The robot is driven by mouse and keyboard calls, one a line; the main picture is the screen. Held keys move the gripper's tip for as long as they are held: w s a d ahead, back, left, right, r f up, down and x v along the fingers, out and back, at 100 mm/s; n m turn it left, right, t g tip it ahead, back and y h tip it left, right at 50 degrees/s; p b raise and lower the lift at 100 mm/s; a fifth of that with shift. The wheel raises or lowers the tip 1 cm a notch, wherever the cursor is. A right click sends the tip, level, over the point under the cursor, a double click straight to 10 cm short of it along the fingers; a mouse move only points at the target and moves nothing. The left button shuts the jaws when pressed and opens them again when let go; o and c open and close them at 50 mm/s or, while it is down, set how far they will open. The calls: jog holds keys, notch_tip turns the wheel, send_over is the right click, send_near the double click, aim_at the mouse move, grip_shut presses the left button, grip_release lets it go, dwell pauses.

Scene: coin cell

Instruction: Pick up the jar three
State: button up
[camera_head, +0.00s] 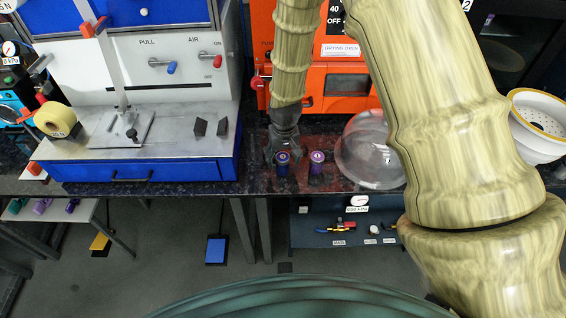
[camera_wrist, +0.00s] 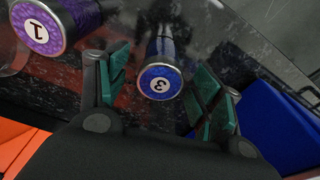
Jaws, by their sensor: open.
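Jar three (camera_wrist: 160,80) is a small blue jar with a "3" on its lid. In the wrist view it sits between the two green finger pads of my gripper (camera_wrist: 163,84), with space showing on both sides. In the head view, jar three (camera_head: 282,162) stands upright near the front edge of the dark counter, and my gripper (camera_head: 281,148) is just above and around it. My gripper is open and holds nothing. In the head view its fingers are small and partly hard to make out.
A clear dome (camera_head: 362,152) stands further right. A blue-and-grey bench unit (camera_head: 190,168) is on the left, and an orange drying oven (camera_head: 345,103) is behind.

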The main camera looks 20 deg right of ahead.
jog(key=shift+f, duration=0.2)
jog(key=shift+c, duration=0.2)
jog(key=c, duration=1)
jog(key=shift+c, duration=0.7)
jog(key=shift+r, duration=0.15)
